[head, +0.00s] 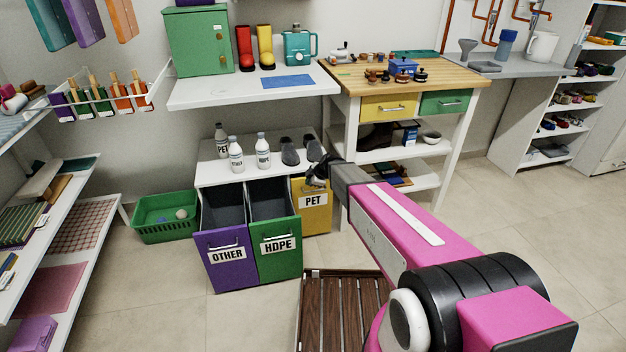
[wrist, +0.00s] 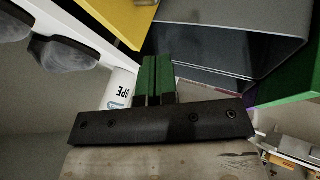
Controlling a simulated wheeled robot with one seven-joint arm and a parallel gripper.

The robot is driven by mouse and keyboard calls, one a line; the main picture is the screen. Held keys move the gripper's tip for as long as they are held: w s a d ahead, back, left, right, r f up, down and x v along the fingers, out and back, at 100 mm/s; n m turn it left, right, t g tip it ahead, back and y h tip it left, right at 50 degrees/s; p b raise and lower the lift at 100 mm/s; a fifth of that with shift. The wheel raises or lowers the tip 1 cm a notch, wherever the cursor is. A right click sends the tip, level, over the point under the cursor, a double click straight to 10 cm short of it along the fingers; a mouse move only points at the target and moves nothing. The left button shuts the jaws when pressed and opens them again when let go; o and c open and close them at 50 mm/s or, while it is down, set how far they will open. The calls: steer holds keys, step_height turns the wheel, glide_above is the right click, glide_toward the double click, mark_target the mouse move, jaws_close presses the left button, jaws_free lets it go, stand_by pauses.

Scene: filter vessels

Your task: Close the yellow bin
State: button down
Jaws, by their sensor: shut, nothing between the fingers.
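The yellow bin (head: 316,219), labelled PET, is at the right end of a row of bins under a white shelf. Its front sits farther back than the other two fronts, and no open interior shows above it; my arm hides its upper right part, so I cannot tell if it is fully shut. A yellow panel also shows at the top of the wrist view (wrist: 112,18). My gripper (head: 317,174) is by the yellow bin's top edge; I cannot tell whether it touches. In the wrist view, its green fingertips (wrist: 158,78) are together and empty.
The purple OTHER bin (head: 227,261) and green HDPE bin (head: 279,247) are tilted open. A green basket (head: 166,232) is at left, and a slatted wooden platform (head: 342,315) lies in front.

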mark_target(301, 178)
steer(key=w+a+f, duration=0.2)
steer(key=w, duration=0.1)
steer(key=w+a+f, duration=0.1)
steer(key=w+f, duration=0.1)
steer(key=shift+w+a+f, duration=0.1)
steer(key=shift+w+a, duration=0.05)
steer(key=shift+a, duration=0.15)
steer(key=shift+w, duration=0.2)
steer(key=shift+w+a, duration=0.2)
steer(key=shift+w, duration=0.45)
steer(key=shift+w+a, duration=0.2)
steer(key=shift+w, duration=0.45)
steer(key=shift+s, duration=0.15)
